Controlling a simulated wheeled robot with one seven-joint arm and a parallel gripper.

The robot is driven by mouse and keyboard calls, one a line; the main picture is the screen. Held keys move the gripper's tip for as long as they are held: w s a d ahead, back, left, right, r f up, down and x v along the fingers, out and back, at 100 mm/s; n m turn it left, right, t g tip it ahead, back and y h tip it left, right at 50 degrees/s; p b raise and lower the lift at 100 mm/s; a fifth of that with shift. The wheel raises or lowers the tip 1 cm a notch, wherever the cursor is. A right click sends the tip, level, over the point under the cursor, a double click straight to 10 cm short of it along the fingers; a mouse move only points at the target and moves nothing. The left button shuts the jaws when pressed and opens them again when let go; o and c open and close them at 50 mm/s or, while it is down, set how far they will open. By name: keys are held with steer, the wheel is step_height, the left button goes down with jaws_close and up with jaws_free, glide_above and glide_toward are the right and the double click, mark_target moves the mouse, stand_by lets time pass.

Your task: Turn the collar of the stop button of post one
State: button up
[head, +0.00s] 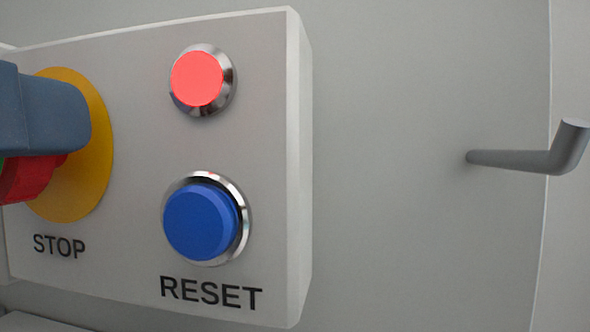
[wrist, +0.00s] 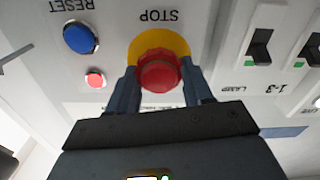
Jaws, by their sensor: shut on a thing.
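The stop button is red with a ribbed collar and sits on a yellow disc. In the wrist view the red button (wrist: 159,72) stands between the two fingers of my gripper (wrist: 160,88), which is shut on its collar. In the head view my gripper (head: 50,112) covers most of the button at the left edge. Only a piece of the red collar (head: 32,178) shows below the finger, in front of the yellow disc (head: 95,155). The label STOP is printed below the disc.
On the same grey box are a lit red lamp (head: 197,79) and a blue RESET button (head: 201,222). A grey bent hook (head: 530,159) sticks out of the panel at the right. Black rocker switches (wrist: 260,47) show at the right in the wrist view.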

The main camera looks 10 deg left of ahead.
stand_by(0.4)
steer(key=o, duration=1)
steer(key=shift+o, duration=0.2)
steer(key=s+b, duration=0.1)
steer(key=s, duration=0.7)
steer(key=shift+a, duration=0.35)
steer(key=shift+w, duration=0.1)
